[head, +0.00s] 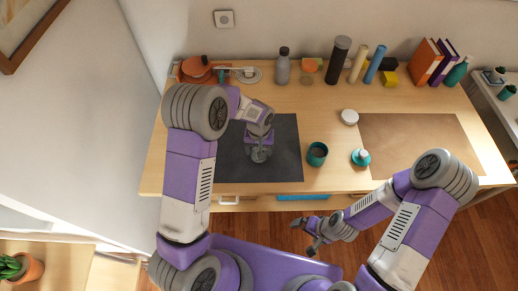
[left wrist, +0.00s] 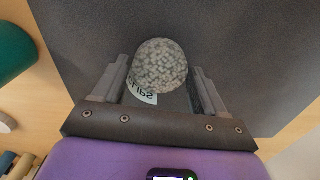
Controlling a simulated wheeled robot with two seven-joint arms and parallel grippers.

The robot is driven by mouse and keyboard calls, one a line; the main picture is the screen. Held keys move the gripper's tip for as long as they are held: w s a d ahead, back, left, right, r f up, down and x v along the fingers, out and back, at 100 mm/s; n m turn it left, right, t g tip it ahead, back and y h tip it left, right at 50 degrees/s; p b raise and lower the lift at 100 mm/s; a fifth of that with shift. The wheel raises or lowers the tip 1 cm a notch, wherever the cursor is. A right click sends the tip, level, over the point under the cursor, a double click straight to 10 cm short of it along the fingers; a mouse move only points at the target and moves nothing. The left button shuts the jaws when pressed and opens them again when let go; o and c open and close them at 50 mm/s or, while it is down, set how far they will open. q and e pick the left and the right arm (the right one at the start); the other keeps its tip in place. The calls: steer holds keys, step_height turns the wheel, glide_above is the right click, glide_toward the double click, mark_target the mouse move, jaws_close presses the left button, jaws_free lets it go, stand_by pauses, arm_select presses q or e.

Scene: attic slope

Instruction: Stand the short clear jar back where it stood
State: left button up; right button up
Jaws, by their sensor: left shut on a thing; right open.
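The short clear jar (left wrist: 160,65) is full of small grey pieces and bears a white label with dark letters. It sits between the fingers of my left gripper (left wrist: 158,88) in the left wrist view. In the head view the jar (head: 260,154) shows over the dark mat (head: 284,133), below my left gripper (head: 259,143), which is shut on it. I cannot tell whether the jar touches the mat. My right gripper (head: 305,237) is open and empty, in front of the table's front edge.
A teal cup (head: 317,154), a teal-and-white bottle (head: 361,157) and a white lid-like disc (head: 349,117) stand right of the mat. A grey bottle (head: 282,66), a round tan disc (head: 306,80) and a black tumbler (head: 338,60) are at the back. The brown board (head: 420,140) is bare.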

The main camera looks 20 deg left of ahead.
arm_select(q)
steer(key=shift+f+b, duration=0.4)
steer(key=shift+f, duration=0.2)
stand_by(0.3)
steer(key=shift+f+b, duration=0.65)
steer(key=shift+b, duration=0.1)
stand_by(0.8)
steer(key=o, duration=1.2)
steer(key=shift+r, duration=0.15)
steer(key=shift+r+p, duration=3.1)
steer(key=shift+r, duration=1.3)
